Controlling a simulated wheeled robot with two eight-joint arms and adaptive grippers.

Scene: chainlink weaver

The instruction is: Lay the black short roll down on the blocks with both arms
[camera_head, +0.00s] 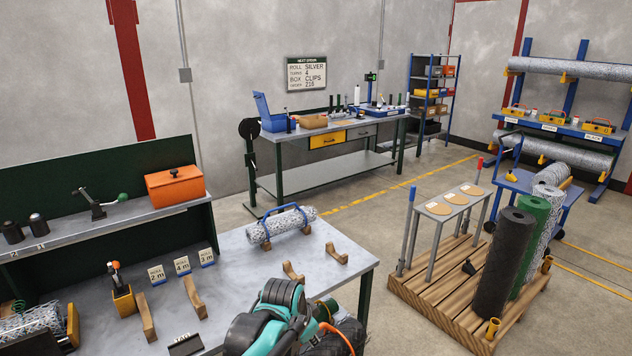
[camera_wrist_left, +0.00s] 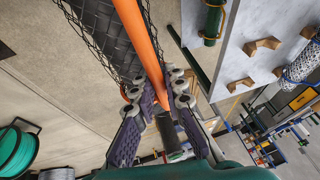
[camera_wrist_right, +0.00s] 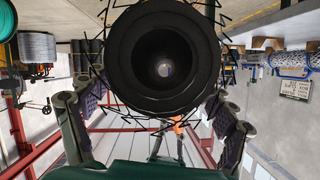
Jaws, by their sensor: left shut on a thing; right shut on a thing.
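The black short roll (camera_head: 335,343), wrapped in dark chain-link mesh, shows at the bottom of the head view, partly hidden by my teal and black arm. In the left wrist view, the roll (camera_wrist_left: 105,35) lies along an orange bar (camera_wrist_left: 135,30), and my left gripper (camera_wrist_left: 168,92) is shut on that bar. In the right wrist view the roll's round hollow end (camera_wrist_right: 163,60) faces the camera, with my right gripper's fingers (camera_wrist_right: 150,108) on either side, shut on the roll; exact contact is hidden. Empty wooden blocks (camera_head: 195,297) (camera_head: 336,254) stand on the table.
A silver roll (camera_head: 275,230) with a blue handle rests on blocks at the table's back. A dark green roll (camera_wrist_left: 213,22) lies on the table near the empty blocks. Label cards (camera_head: 182,267) stand left. A pallet with tall rolls (camera_head: 505,255) stands right.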

